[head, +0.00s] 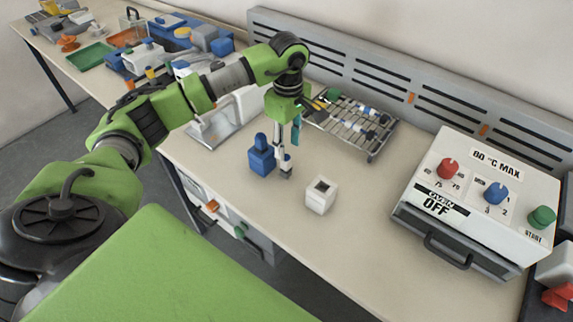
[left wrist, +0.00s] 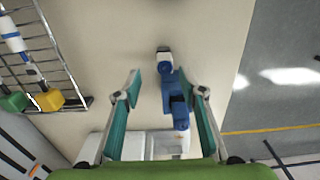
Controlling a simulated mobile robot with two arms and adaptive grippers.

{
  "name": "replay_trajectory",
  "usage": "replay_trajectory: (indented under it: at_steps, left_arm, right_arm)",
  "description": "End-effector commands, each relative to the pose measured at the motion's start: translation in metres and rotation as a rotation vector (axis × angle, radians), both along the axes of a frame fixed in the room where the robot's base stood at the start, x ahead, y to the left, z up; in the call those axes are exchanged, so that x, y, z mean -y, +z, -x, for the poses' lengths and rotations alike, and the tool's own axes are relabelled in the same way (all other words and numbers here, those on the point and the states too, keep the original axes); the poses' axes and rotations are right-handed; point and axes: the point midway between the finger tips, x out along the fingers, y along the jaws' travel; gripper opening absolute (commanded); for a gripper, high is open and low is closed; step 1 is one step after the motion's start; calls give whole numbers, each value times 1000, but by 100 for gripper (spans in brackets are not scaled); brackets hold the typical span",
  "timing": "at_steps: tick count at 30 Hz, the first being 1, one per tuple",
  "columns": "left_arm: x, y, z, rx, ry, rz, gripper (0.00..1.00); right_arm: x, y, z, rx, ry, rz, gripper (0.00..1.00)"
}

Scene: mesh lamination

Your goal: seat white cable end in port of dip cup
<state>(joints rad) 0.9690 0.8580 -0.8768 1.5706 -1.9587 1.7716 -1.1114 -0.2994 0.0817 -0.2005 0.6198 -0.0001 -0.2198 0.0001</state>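My left gripper (head: 287,150) is over the bench, close beside an upright blue object (head: 262,157). In the left wrist view the gripper's teal fingers (left wrist: 166,100) stand wide apart. The blue object (left wrist: 179,100) shows between them, and I cannot tell whether they touch it. A small grey piece (head: 285,171) is at the blue object's right side, below the gripper. A small white cube (head: 318,202) with a dark square opening on top, perhaps the dip cup, stands to the right, apart from the gripper. I cannot pick out the white cable end. My right gripper is not in view.
A wire rack (head: 375,148) with small vials stands behind the gripper. A white oven box (head: 478,160) with red, blue and green knobs is at the right. A slotted rail (head: 400,75) runs along the back. The bench front is clear.

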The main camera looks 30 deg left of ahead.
Motion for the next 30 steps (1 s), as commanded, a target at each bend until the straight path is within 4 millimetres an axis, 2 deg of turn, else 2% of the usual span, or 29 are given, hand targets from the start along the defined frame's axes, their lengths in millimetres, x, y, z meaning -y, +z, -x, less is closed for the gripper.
replay_trajectory:
  at_steps: [8, 13, 18, 26, 30]
  left_arm:
    - [0, -20, 3, -2, 0, 1, 38]
    - [0, -43, 10, -4, 0, 2, 38]
    - [0, -63, 8, -1, 1, 1, 38]
    - [0, -66, 8, 2, 0, 1, 38]
    - [0, -66, 8, 1, 0, 1, 1]
  right_arm:
    - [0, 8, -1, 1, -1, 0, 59]
    - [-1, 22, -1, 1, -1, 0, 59]
    - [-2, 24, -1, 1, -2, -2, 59]
    - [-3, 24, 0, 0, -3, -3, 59]
    - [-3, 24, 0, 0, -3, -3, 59]
